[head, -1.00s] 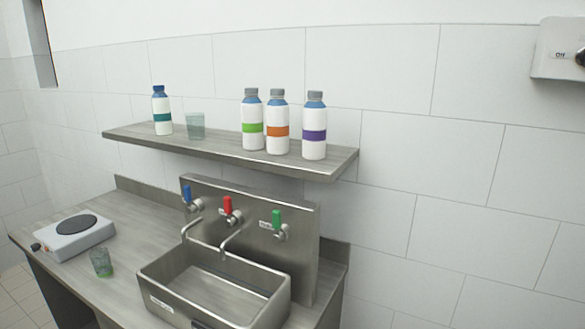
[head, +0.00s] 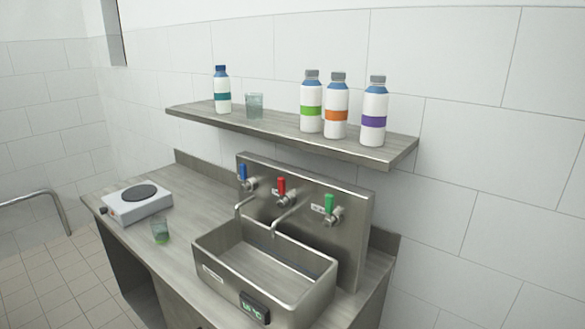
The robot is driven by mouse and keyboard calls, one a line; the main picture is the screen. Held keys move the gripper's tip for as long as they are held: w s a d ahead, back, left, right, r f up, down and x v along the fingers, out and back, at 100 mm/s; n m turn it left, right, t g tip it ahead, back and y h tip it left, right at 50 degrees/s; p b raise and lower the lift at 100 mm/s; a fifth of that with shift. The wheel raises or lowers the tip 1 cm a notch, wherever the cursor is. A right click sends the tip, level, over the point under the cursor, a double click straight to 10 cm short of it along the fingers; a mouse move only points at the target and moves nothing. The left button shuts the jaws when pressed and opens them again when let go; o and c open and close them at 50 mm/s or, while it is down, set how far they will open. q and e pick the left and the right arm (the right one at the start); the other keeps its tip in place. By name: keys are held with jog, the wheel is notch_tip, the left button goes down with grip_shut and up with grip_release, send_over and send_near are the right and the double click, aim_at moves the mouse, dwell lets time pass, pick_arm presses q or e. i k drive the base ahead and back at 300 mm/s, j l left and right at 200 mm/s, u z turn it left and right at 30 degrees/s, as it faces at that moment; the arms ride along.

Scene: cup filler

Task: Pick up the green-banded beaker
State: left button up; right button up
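The green-banded beaker (head: 160,230) is a small clear glass with green near its base. It stands upright on the grey counter (head: 188,250), in front of the hot plate and left of the sink. Another clear beaker (head: 254,106) stands on the wall shelf; no green band shows on it. Neither of my grippers is in the head view.
A white hot plate (head: 138,203) sits at the counter's left. A steel sink (head: 215,275) with blue, red and green taps is on the right. The shelf (head: 290,124) above holds several white bottles.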

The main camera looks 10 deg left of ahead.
aim_at(158, 224)
jog(key=i+j, duration=0.1)
jog(key=j, duration=0.35)
jog(key=i+j, duration=0.1)
jog(key=j, duration=0.3)
jog(key=i+j, duration=0.1)
jog(key=j, duration=0.35)
jog(key=i+j, duration=0.1)
jog(key=j, duration=0.3)
jog(key=i+j+u, duration=0.1)
jog(key=j, duration=0.35)
jog(key=i+j, duration=0.1)
jog(key=j, duration=0.3)
